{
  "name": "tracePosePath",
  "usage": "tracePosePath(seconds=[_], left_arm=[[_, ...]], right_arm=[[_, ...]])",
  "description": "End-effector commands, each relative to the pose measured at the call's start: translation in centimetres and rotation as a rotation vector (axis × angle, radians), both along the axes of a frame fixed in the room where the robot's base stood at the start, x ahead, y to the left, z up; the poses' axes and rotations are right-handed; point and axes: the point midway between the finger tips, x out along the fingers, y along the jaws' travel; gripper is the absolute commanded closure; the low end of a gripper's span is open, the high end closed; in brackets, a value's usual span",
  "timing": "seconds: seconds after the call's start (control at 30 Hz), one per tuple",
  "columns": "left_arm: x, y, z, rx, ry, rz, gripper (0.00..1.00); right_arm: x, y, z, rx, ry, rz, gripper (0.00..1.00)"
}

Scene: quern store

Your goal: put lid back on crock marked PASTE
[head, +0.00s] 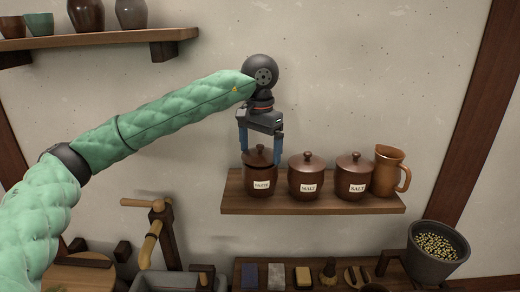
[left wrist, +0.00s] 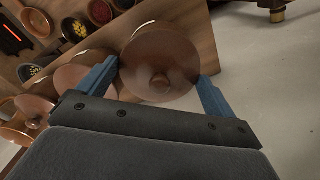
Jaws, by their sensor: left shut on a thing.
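The crock marked PASTE (head: 262,174) stands at the left end of a wooden wall shelf; its small label is hard to read. Its brown lid (head: 260,157), with a round knob, is at the crock's mouth and looks about level. I cannot tell whether it rests fully on the rim. My left gripper (head: 261,158) comes from above, its blue fingers shut on the lid from both sides. In the left wrist view the round lid (left wrist: 160,62) lies between the fingers (left wrist: 158,85) and hides the crock. My right gripper is not in view.
On the shelf (head: 310,206), lidded crocks marked MALT (head: 307,180) and SALT (head: 353,181) stand to the right, then a brown jug (head: 386,172). An upper shelf (head: 100,38) with pots is at top left. Below are a bench with small blocks and a grain bucket (head: 436,256).

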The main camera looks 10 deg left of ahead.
Motion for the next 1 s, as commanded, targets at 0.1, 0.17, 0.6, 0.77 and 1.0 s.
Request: tracePosePath(seconds=[0.1,0.17,0.6,0.77,1.0], left_arm=[[0.00,0.00,0.04,0.000,0.000,0.000,0.32],[0.00,0.00,0.04,0.000,0.000,0.000,0.32],[0.00,0.00,-0.04,0.000,0.000,0.000,0.32],[0.00,0.00,-0.06,0.000,0.000,0.000,0.32],[0.00,0.00,-0.07,0.000,0.000,0.000,0.32]], right_arm=[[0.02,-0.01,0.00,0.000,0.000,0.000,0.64],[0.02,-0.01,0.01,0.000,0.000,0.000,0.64],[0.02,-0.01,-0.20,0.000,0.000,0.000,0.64],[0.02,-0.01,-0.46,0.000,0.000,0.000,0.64],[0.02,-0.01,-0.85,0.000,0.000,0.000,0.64]])
